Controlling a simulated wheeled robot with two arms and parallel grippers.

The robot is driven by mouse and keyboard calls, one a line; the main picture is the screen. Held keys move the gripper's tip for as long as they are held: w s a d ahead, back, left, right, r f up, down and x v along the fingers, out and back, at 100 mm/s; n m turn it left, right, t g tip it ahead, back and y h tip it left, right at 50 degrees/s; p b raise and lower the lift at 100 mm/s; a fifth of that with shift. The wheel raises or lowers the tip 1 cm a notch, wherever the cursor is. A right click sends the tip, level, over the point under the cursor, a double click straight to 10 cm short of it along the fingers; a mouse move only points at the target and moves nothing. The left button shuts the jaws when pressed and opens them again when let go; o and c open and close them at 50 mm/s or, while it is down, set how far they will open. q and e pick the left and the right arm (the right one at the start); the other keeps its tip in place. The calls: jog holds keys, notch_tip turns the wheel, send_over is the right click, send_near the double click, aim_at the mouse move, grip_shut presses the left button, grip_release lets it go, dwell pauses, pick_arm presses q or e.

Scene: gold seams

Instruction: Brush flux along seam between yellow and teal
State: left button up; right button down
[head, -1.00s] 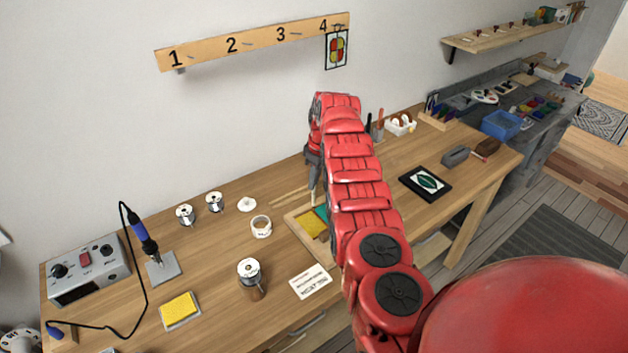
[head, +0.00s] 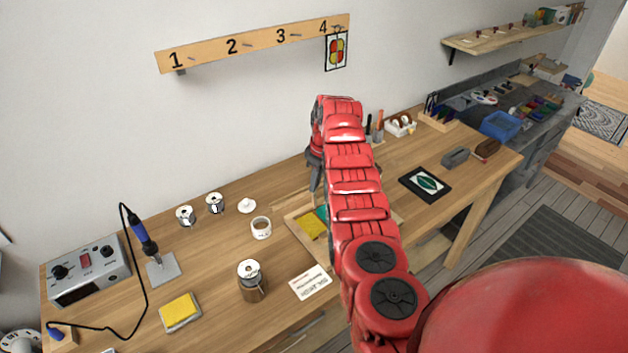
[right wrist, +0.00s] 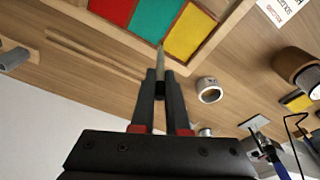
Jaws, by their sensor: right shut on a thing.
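A wooden tray (right wrist: 228,40) holds red (right wrist: 113,10), teal (right wrist: 155,17) and yellow (right wrist: 190,32) glass pieces side by side. In the head view the yellow piece (head: 312,226) and a bit of the teal piece (head: 322,213) show left of my right arm; the red piece is hidden there. My right gripper (right wrist: 161,88) is shut on a thin, pale flux brush (right wrist: 160,58). The brush's tip appears at the near end of the yellow-teal seam; I cannot tell whether it touches. My left gripper is not in view.
A dark framed piece (head: 425,184) lies to the right. Thin wooden strips (right wrist: 90,55) lie behind the tray.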

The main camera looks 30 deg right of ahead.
jog(key=shift+s, duration=1.55)
jog(key=shift+s+d+r+p, duration=0.1)
jog(key=shift+s+p, duration=0.6)
jog(key=shift+p, duration=0.95)
jog(key=shift+s+p, duration=0.5)
jog(key=shift+p, duration=0.15)
jog(key=shift+s+d+p, duration=0.15)
jog(key=shift+s+p, duration=0.15)
jog(key=shift+p, duration=0.35)
jog(key=shift+s+p, duration=0.8)
jog(key=shift+p, duration=0.25)
dwell(0.4)
